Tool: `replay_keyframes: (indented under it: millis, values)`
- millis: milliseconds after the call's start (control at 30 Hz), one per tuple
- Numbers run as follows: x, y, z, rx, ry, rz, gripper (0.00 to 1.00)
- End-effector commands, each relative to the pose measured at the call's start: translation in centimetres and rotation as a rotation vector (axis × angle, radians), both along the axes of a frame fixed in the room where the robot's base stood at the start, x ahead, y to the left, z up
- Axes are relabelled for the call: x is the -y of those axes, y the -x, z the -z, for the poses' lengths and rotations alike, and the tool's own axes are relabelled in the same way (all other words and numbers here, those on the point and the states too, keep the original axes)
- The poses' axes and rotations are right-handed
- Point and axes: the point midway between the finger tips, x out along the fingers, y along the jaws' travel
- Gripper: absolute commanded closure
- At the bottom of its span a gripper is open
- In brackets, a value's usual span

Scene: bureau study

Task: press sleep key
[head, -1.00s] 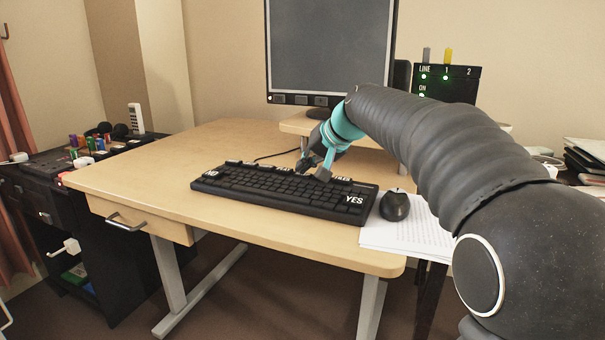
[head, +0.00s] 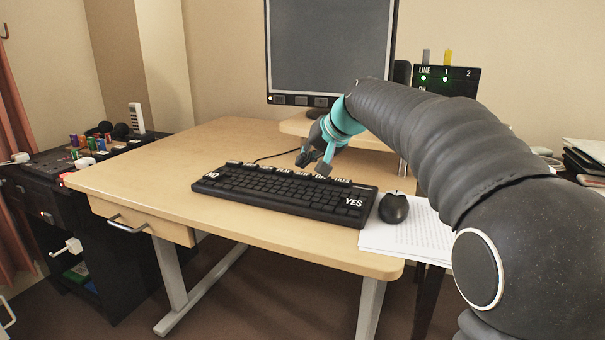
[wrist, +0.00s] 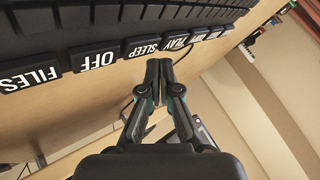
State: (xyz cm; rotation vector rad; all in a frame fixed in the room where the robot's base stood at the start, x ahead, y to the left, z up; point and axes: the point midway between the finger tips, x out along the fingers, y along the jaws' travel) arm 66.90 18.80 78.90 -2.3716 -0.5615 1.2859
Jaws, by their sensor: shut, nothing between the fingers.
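The black keyboard (head: 270,207) lies on the desk, with a row of labelled keys along its far edge. In the wrist view the SLEEP key (wrist: 146,46) sits between the OFF key (wrist: 95,57) and the PLAY key (wrist: 176,42). My gripper (wrist: 158,64) is shut and empty. Its fingertips show just beside the SLEEP and PLAY keys, apart from them in the picture. In the head view my gripper (head: 312,168) hangs above the keyboard's far edge. The SLEEP label is too small to read there.
A mouse (head: 393,207) and papers (head: 410,238) lie right of the keyboard. The monitor (head: 328,50) stands behind on a riser (head: 300,125). The desk (head: 150,165) is clear left of the keyboard. The FILES key (wrist: 30,77) is beyond OFF.

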Motion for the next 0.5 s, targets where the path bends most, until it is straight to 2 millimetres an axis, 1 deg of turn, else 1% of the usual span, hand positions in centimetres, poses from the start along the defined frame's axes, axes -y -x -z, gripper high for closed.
replay_keyframes:
  millis: [167,500]
  values:
    - [0.0,0.0,-0.9,0.001,0.000,0.001,1.00]
    - [0.0,0.0,-3.9,0.001,0.000,0.000,1.00]
